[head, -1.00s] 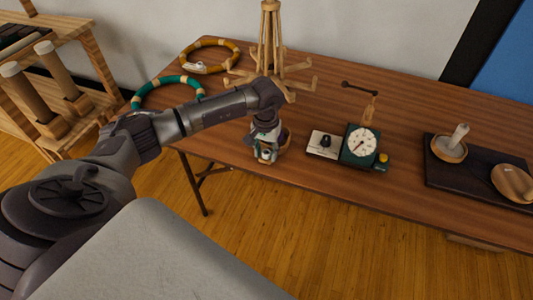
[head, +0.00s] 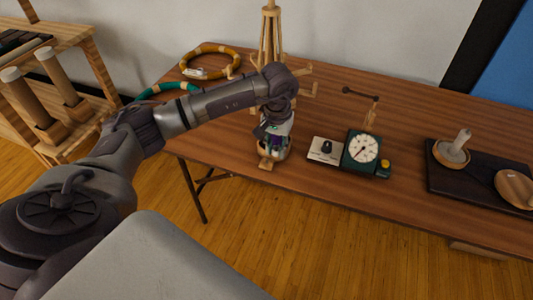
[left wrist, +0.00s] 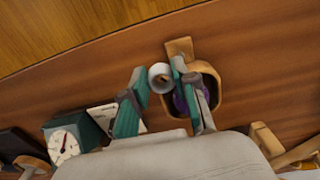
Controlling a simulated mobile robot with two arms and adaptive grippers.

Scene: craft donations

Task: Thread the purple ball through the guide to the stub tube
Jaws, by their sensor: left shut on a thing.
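My left gripper (head: 274,142) points down over the near edge of the table. In the left wrist view its two teal-padded fingers (left wrist: 160,72) are shut on a pale tube-like piece (left wrist: 160,79) with a round open end. A wooden holder (left wrist: 209,75) with a rounded rim and a flat tab stands on the table beneath and beside the right-hand finger. Purple (left wrist: 179,101), probably the ball, shows inside it, partly hidden by that finger. In the head view the holder's wooden tab (head: 267,162) shows below the gripper. I cannot tell whether tube and holder touch. My right gripper is not in view.
A green dial scale (head: 364,151) and a white card with a black knob (head: 326,149) stand right of the gripper. A wooden peg stand (head: 270,45) rises behind it. A dark tray (head: 440,181) with wooden bowls is at the right. Ring-shaped pieces (head: 210,62) lie at the back left.

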